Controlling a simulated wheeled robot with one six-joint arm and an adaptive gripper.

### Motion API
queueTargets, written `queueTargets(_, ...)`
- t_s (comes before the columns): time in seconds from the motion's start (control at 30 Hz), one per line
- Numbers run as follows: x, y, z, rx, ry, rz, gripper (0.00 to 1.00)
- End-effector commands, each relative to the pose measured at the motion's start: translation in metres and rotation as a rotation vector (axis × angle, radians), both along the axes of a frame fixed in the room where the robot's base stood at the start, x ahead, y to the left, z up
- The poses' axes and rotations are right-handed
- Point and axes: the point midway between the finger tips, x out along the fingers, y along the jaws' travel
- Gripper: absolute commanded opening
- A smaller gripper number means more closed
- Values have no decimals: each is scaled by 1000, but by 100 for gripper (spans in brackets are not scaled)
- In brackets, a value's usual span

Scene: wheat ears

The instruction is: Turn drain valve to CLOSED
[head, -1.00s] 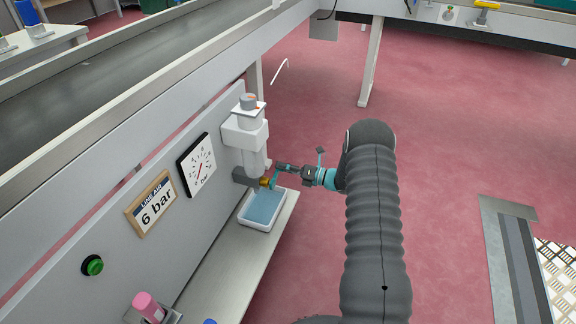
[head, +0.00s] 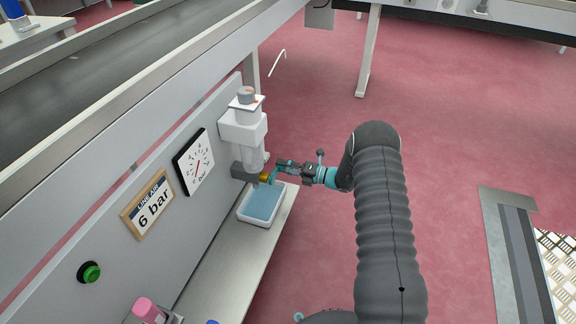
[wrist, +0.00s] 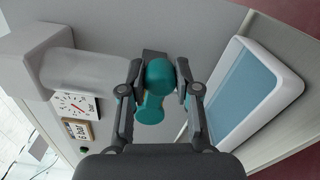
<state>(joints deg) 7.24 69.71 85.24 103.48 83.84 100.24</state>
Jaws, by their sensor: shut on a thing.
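The drain valve has a brass body (head: 265,179) on a grey block low on the panel, below the white filter unit. Its teal handle (wrist: 152,105) shows in the wrist view between my two fingers, with a rounded knob at its upper end. My gripper (head: 280,165) is shut on this handle, reaching in from the right. The fingers also show in the wrist view (wrist: 158,78), one on each side of the handle. In the head view the handle is small and partly covered by the fingers. No CLOSED marking is readable.
A white tray (head: 244,215) of blue liquid sits under the valve on a narrow shelf (head: 236,270). The filter unit (head: 240,128), gauge (head: 194,162) and "6 bar" sign (head: 150,206) are close on the left. Open floor (head: 440,130) lies to the right.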

Motion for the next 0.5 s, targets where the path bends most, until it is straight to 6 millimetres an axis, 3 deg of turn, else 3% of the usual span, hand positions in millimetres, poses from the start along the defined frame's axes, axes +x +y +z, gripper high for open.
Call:
queueTargets(0.2, 3, -2, 1, -2, -4, -10, 0)
queueTargets(0.23, 3, -2, 1, -2, -4, -10, 37)
queueTargets(0.3, 3, -2, 1, -2, -3, -9, 54)
queueTargets(0.5, 2, -2, 0, -1, -2, -6, 57)
